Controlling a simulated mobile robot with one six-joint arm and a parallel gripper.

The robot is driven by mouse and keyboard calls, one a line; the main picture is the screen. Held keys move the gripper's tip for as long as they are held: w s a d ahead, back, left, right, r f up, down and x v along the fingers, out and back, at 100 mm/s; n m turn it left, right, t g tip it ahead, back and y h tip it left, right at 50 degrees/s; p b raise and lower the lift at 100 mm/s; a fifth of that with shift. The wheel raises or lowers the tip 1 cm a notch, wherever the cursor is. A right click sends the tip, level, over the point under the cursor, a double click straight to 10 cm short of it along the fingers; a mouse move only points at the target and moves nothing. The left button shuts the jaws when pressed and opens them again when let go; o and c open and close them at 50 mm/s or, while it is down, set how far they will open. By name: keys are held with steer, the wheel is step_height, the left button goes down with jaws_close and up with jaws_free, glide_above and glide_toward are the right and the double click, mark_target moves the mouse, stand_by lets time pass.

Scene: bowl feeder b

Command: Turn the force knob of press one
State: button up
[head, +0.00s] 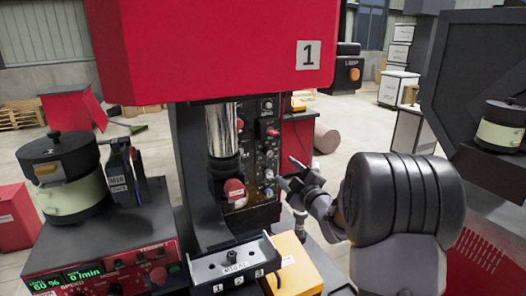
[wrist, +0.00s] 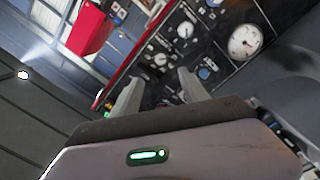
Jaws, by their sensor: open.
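Press one (head: 215,45) is the large red and black machine marked "1" in the head view. Its dark control panel (head: 267,135) carries several small knobs and dials. The panel (wrist: 222,62) also fills the upper right of the wrist view, tilted, with a round white gauge (wrist: 244,42) and several dials and knobs. The labels are too small to read, so I cannot tell which knob is the force knob. My gripper (head: 287,171) is just right of the panel's lower part. In the wrist view my gripper (wrist: 161,77) is open and empty, its fingers pointing at the panel.
A silver block (head: 235,262) with numbered places stands in front of the press. A yellow box (head: 292,265) is beside it. A bowl feeder (head: 70,165) and a control box with green digits (head: 90,275) are at left. Another dark machine (head: 475,85) stands at right.

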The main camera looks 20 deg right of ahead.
mark_target(270, 154)
steer(key=w, duration=1.3)
steer(key=shift+d+f, duration=0.1)
steer(key=shift+f, duration=0.05)
jaws_close()
steer(key=m, duration=0.4)
steer(key=shift+m, duration=0.3)
steer(key=shift+m+p, duration=0.3)
steer(key=shift+m, duration=1.6)
